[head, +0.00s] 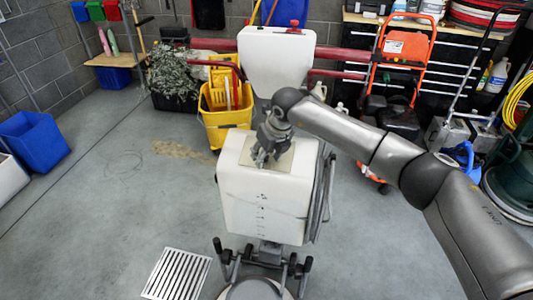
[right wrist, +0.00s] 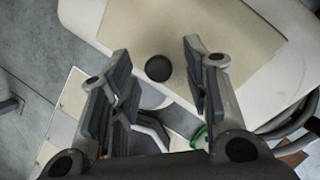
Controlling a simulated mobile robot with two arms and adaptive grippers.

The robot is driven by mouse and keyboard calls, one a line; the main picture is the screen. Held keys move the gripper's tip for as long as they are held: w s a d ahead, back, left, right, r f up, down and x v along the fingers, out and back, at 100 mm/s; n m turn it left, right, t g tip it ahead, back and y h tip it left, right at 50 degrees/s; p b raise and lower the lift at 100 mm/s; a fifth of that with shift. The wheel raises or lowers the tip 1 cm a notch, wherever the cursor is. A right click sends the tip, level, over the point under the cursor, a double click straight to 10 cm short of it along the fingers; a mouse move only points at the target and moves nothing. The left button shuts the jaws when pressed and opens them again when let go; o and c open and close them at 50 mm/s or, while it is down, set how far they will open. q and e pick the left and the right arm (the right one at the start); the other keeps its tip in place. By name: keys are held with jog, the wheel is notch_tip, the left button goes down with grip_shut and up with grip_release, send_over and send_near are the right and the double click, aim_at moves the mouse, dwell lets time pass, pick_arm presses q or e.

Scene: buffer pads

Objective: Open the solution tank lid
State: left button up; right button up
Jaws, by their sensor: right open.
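The solution tank is the white body (head: 262,205) of a machine standing on the floor in the middle of the head view. Its lid is a flat beige panel (head: 284,163) on top, and it looks closed. In the right wrist view the beige lid (right wrist: 225,35) fills the upper part, with a round black knob or hole (right wrist: 158,68) near its edge. My right gripper (head: 264,160) is over the lid, pointing down. In the right wrist view my right gripper (right wrist: 157,55) is open, with one finger each side of the black round part, holding nothing. Contact cannot be told.
Behind the tank stand the machine's upper white part (head: 275,60) and a yellow mop bucket (head: 226,125). A hose (head: 322,195) hangs at the tank's right side. An orange-framed machine (head: 405,45) stands at the back right. The floor to the left is largely clear, with a grate (head: 177,273) in front.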

grip_shut()
jog(key=shift+r, duration=0.2)
jog(key=shift+w+r+g, duration=0.2)
jog(key=shift+r+g, duration=0.35)
jog(key=shift+g, duration=0.15)
jog(key=shift+w+d+r+b, duration=0.15)
jog(key=shift+w+r+b, duration=0.15)
jog(key=shift+r, duration=0.45)
jog(key=shift+w+d+r+b, duration=0.15)
jog(key=shift+w+r, duration=0.25)
jog(key=shift+r, duration=0.3)
jog(key=shift+w+d+r+y, duration=0.1)
jog(key=shift+w+r+y, duration=0.2)
jog(key=shift+w+r, duration=0.25)
jog(key=shift+w, duration=0.1)
